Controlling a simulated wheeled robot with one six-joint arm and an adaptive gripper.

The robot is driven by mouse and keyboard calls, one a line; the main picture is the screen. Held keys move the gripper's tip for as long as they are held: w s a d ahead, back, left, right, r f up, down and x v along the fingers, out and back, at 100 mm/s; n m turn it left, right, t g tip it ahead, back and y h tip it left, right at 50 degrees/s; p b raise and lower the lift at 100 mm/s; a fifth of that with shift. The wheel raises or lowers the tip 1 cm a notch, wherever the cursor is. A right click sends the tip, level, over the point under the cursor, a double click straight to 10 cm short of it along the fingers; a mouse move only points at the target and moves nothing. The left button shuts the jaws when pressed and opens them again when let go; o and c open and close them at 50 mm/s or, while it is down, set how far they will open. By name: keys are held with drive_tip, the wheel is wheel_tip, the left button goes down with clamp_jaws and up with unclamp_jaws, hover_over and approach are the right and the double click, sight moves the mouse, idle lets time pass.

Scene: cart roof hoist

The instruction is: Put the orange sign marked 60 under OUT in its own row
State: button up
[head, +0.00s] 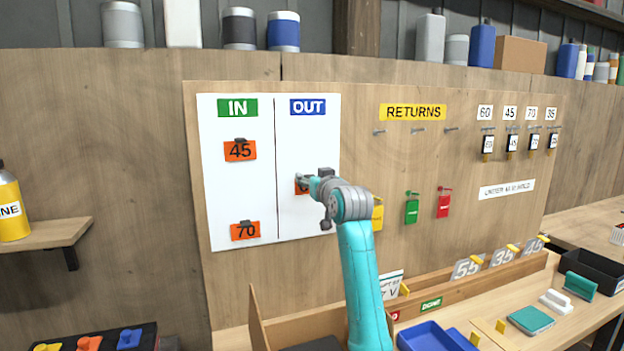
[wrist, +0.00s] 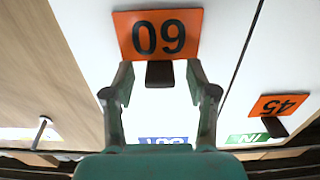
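The orange sign marked 60 (wrist: 185,30) is flat on the white board (head: 325,125) in the OUT column, between the heights of the 45 and 70 signs. In the head view my gripper hides most of it. The wrist view shows it upside down, with a dark tab (wrist: 160,75) at its edge. My gripper (wrist: 161,74) is open, one finger on each side of the tab with gaps between; it also shows in the head view (head: 304,181). The OUT label (head: 308,107) is blue, the IN label (head: 238,108) green.
Orange signs 45 (head: 240,151) and 70 (head: 245,231) hang in the IN column, left of the dividing line. The RETURNS label (head: 413,112) and hooks are to the right, with green (head: 411,210) and red (head: 444,204) tags below. A bench with trays stands below the board.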

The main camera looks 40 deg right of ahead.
drive_tip(key=o, duration=0.5)
drive_tip(key=shift+s, duration=0.1)
drive_tip(key=shift+v, duration=3.45)
drive_tip(key=v, duration=1.2)
drive_tip(key=shift+r, duration=0.1)
